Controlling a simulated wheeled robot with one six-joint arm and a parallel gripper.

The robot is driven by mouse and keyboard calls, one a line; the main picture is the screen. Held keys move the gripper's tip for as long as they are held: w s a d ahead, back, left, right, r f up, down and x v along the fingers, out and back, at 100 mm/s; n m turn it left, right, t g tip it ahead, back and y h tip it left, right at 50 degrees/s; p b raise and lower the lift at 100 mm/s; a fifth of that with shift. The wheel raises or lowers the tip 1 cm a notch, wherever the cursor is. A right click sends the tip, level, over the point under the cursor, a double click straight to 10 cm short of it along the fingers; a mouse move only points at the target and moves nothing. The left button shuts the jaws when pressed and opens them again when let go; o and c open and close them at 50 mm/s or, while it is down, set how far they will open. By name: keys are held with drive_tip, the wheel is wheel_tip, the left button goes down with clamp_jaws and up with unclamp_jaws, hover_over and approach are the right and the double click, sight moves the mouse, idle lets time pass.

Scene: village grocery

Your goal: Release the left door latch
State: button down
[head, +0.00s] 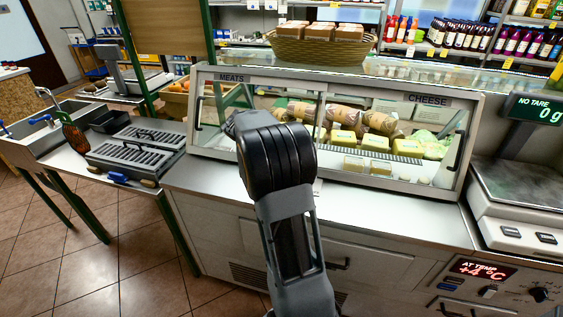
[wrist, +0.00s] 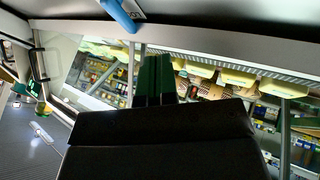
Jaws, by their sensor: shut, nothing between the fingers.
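The display case (head: 330,83) has two glass door panels under the labels MEATS (head: 233,78) and CHEESE (head: 429,99). A black handle (head: 197,113) sits at the left end of the left panel. My arm stands in front of the case and hides part of the left panel, my gripper and any latch there. In the wrist view my gripper (wrist: 154,62) is shut and empty, its dark green fingers together before the glass. A blue lever-like part (wrist: 120,14) lies on the pale frame beyond and left of the fingertips, apart from them. I cannot tell if it is the latch.
Wrapped meats and yellow cheeses (head: 375,141) lie behind the glass. A basket (head: 320,45) stands above the case. The counter strip before the case is narrow.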

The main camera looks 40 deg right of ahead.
drive_tip(key=x, duration=0.8)
drive_tip(key=s, duration=0.1)
drive_tip(key=s+d, duration=0.1)
drive_tip(key=shift+s+d+p, duration=0.25)
drive_tip(key=shift+s+p, duration=0.05)
drive_tip(key=shift+s+d, duration=0.3)
drive_tip(key=shift+s, duration=0.15)
